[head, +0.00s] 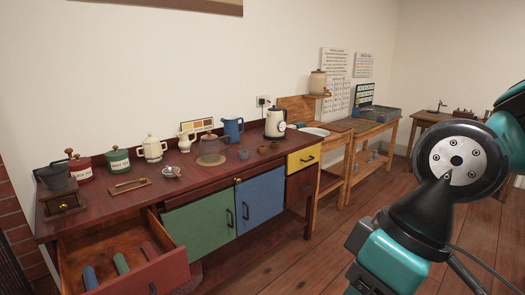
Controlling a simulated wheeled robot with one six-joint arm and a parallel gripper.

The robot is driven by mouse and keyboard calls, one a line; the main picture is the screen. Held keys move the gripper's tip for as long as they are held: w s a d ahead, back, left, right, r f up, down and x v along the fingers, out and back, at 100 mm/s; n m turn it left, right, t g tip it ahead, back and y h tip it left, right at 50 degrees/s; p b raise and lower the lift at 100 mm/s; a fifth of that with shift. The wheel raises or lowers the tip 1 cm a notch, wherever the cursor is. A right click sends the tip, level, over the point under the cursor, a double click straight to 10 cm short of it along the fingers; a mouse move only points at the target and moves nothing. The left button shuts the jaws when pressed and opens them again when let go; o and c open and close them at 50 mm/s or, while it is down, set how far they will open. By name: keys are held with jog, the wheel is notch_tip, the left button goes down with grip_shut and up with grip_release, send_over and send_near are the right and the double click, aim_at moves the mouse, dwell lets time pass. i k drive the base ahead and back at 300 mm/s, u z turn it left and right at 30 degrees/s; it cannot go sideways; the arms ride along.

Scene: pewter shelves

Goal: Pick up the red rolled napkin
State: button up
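The red rolled napkin (149,250) lies in the open drawer (162,277) at the lower left of the head view. It is the rightmost of three rolls there, beside a green roll (121,263) and a blue roll (90,278). The rolls lie apart from one another on the drawer floor. My teal and black arm is at the right side of the view, well away from the drawer. My gripper's fingers do not show in this view.
The drawer sticks out from a dark red counter (120,203) holding a coffee grinder (60,190), canisters, pitchers and a kettle (275,122). Green (200,222) and blue (261,199) doors below look shut. Wooden floor (310,262) lies open in front.

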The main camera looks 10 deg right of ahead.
aim_at(148, 248)
jog(key=u, duration=0.7)
jog(key=i, duration=1.75)
jog(key=z, duration=0.1)
